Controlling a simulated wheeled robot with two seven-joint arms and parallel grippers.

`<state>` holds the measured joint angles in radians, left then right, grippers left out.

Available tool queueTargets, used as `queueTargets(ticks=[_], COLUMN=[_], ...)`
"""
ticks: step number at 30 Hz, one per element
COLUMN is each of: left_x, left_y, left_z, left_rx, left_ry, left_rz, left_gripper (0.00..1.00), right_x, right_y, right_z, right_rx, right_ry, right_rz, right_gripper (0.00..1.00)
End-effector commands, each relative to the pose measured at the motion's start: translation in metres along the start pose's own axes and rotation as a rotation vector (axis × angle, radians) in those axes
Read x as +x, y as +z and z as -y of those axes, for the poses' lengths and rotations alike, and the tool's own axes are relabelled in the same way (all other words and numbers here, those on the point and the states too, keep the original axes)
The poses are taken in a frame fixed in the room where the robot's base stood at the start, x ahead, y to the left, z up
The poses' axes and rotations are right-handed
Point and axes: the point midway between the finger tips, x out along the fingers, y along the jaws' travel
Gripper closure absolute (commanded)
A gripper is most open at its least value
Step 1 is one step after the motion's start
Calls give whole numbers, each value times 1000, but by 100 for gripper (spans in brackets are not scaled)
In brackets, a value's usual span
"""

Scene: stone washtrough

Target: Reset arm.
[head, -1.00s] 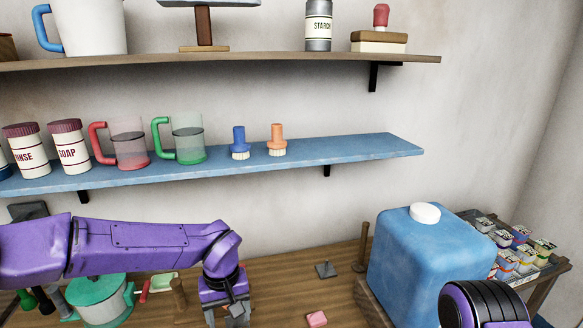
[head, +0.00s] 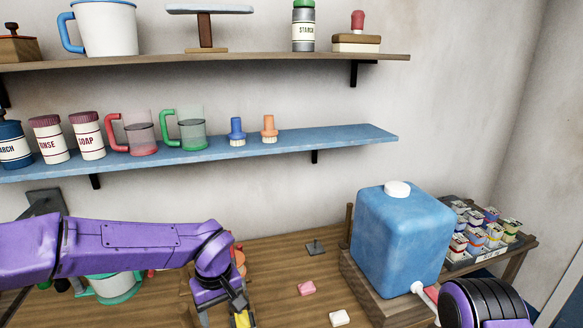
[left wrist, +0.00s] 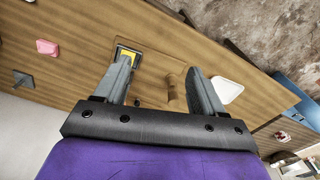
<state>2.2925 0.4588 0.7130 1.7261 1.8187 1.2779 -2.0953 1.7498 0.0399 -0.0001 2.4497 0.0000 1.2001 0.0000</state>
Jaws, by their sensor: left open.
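My left arm reaches in from the left over the wooden table in the head view. Its gripper (head: 238,307) points down at the bench, close to a small yellow item (head: 243,319). In the left wrist view the two fingers (left wrist: 162,82) stand wide apart with nothing held between them. The yellow item, in a dark frame, shows there beyond the left fingertip (left wrist: 126,56). Of my right arm only a purple and black link shows at the lower right in the head view; its gripper is out of view.
A blue tank (head: 402,235) stands on a wooden block at the right. A pink block (head: 306,288) and a white block (head: 340,318) lie on the table (head: 275,270). A tray of small packets (head: 482,235) is farther right. A blue shelf (head: 340,138) with mugs and brushes runs above.

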Motion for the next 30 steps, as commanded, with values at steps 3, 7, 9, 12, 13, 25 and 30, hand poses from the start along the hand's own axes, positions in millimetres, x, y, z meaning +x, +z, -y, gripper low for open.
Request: queueTargets(ticks=[3,7,9,12,13,25,30], left_x=[2,11,19,43,52,314,370], left_y=[-6,-16,-21,-29,-30,88,160], left_z=[4,12,20,36,41,187,257], left_rx=[-95,-220,-291,-390,-417,-291,-64], left_ry=[-10,-30,-43,-62,-65,82,-18], left_rz=[-48,-138,-205,-326,-367,-565,-405], left_gripper=[31,31,31,31,31,31,31], right_x=[0,0,0,5,6,88,116], right_y=[0,0,0,2,3,36,48], right_z=[0,0,0,0,1,8,10], right_rx=[0,0,0,0,0,0,0], right_ry=[0,0,0,0,0,0,0], right_rz=[0,0,0,0,0,0,0], right_gripper=[57,57,57,57,57,57,57])
